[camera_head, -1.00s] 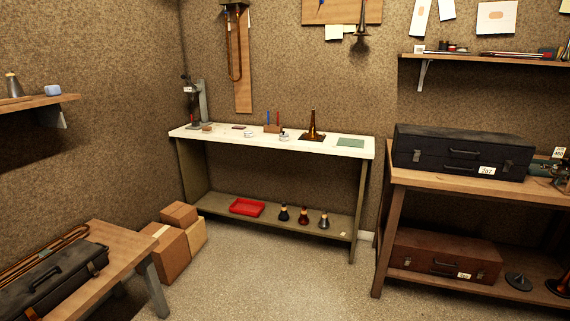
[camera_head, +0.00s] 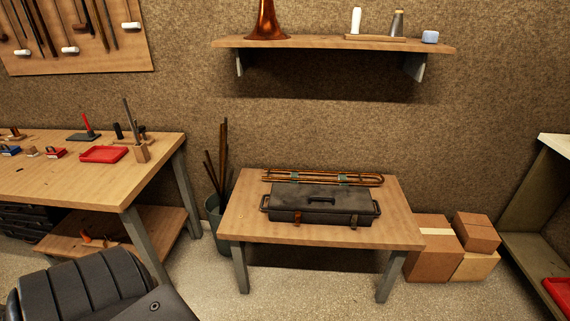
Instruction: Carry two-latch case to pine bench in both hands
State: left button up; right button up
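A dark grey case (camera_head: 290,204) with a top handle, two brownish latches on its front and a handle at each end lies flat and closed on a low wooden table (camera_head: 245,231). It looks like the two-latch case. A longer light-wood bench (camera_head: 60,185) stands at the left, partly cut off by the frame edge. It may be the pine bench; no label shows. Neither of my grippers is in view, and nothing is touching the case.
Brass tubing (camera_head: 350,178) lies behind the case. Tools and a red tray (camera_head: 104,154) sit on the left bench. A bin of rods (camera_head: 214,213) stands between bench and table. Cardboard boxes (camera_head: 433,252) stand right of the table. A wall shelf (camera_head: 330,44) hangs above. Floor in front shows clear.

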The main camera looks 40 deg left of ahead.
aim_at(52, 178)
jog(key=u, duration=0.75)
jog(key=i, duration=1.05)
jog(key=u, duration=0.5)
